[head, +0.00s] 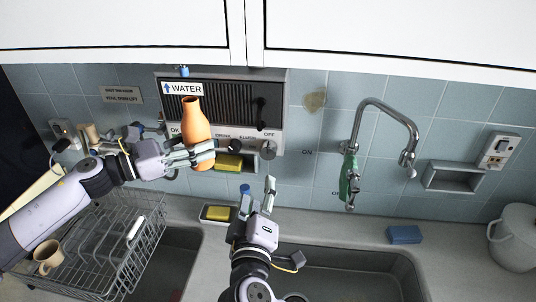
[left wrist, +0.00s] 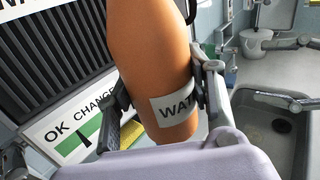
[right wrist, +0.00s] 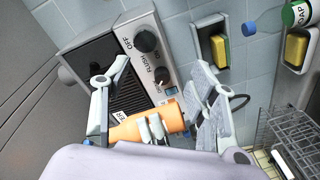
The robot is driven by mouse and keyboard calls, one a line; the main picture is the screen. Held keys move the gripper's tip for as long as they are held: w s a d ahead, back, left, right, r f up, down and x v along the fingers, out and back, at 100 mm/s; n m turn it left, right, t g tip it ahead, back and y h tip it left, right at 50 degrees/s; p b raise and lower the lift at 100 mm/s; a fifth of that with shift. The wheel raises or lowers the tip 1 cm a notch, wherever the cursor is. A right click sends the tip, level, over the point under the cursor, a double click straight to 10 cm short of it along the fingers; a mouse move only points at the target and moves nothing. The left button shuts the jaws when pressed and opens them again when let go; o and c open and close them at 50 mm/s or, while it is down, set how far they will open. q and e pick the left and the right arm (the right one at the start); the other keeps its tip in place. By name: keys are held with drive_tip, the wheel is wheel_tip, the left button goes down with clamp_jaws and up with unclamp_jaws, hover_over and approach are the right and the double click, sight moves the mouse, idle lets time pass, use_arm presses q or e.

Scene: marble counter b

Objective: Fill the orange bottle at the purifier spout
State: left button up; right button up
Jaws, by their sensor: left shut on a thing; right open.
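An orange bottle (head: 196,122) with a white WATER label stands nearly upright, slightly tilted, in front of the purifier (head: 272,118) on the tiled wall. My left gripper (head: 203,153) is shut around its lower body. The bottle (left wrist: 152,65) also fills the middle of the left wrist view, between the two fingers. The purifier has a dark grille, a WATER sign with an up arrow, and knobs marked FLUSH and OFF. A small blue part (head: 183,71) sits at its top; I cannot tell if it is the spout. My right gripper (head: 258,196) is open and empty, below and right of the bottle.
A wire dish rack (head: 140,245) with a mug (head: 47,257) is at lower left. A yellow sponge (head: 218,213), a blue sponge (head: 404,234) and a white pot (head: 515,240) are on the counter.

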sight(268, 154)
drive_tip(key=shift+h, duration=0.4)
drive_tip(key=w, duration=0.4)
drive_tip(key=w+d+r, duration=0.1)
drive_tip(key=w, duration=0.3)
drive_tip(key=w+d, duration=0.1)
drive_tip(key=w, duration=0.3)
drive_tip(key=shift+w+d+r, duration=0.1)
drive_tip(key=shift+d+r, duration=0.1)
drive_tip(key=shift+d, duration=0.05)
drive_tip(key=c, duration=1.2)
drive_tip(key=shift+o, duration=0.2)
drive_tip(key=shift+n, duration=1.7)
drive_tip(key=o, duration=1.2)
drive_tip(key=shift+c, duration=0.2)
